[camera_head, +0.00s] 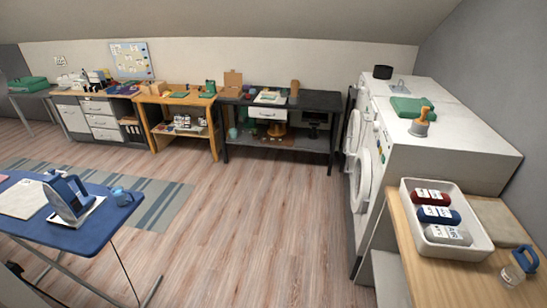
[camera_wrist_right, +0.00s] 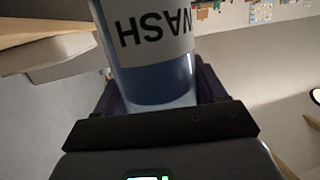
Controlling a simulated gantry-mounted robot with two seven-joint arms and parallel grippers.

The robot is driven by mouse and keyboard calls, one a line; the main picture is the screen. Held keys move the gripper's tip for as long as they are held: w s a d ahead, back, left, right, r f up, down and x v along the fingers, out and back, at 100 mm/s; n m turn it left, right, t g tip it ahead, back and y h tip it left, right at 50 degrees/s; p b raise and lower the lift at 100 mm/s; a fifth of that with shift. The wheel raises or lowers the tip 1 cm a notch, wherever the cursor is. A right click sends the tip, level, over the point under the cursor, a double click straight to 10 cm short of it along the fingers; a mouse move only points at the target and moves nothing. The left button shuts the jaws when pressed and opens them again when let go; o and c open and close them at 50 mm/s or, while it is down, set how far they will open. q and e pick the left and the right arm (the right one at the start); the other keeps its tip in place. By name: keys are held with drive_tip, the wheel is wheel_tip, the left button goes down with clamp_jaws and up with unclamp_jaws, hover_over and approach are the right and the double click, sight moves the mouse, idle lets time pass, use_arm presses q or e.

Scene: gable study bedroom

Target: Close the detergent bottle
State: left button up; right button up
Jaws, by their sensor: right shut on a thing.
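A clear bottle (camera_wrist_right: 152,75) with blue contents and a white label reading "WASH" fills the top middle of the right wrist view. The lettering is upside down in that picture. My right gripper (camera_wrist_right: 155,92) is shut on this bottle, one dark finger on each side. The bottle's top and any cap are outside the frame, so I cannot tell if it is open or closed. The head view shows no gripper and I cannot make out the held bottle there. My left gripper is in neither view.
A white tray (camera_head: 478,243) with red, blue and grey bottles lies on a wooden table (camera_head: 425,276) at right. A blue-handled clear container (camera_head: 514,270) stands beside it. White washing machines (camera_head: 450,150) stand behind. A blue ironing board (camera_head: 95,233) is at left. The middle floor is clear.

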drive_tip(key=shift+r, duration=0.1)
drive_tip(key=a+r+n+g+y, duration=0.1)
drive_tip(key=a+r+n+y, duration=0.3)
drive_tip(key=a, duration=0.3)
drive_tip(key=w+a+r+n+g+y, duration=0.1)
drive_tip(key=a+r+n+g+y, duration=0.1)
drive_tip(key=a+r+n+y, duration=0.2)
drive_tip(key=shift+a+r+g+y, duration=0.3)
drive_tip(key=shift+a+r+y, duration=0.85)
drive_tip(key=shift+a, duration=1.1)
drive_tip(key=shift+w, duration=0.1)
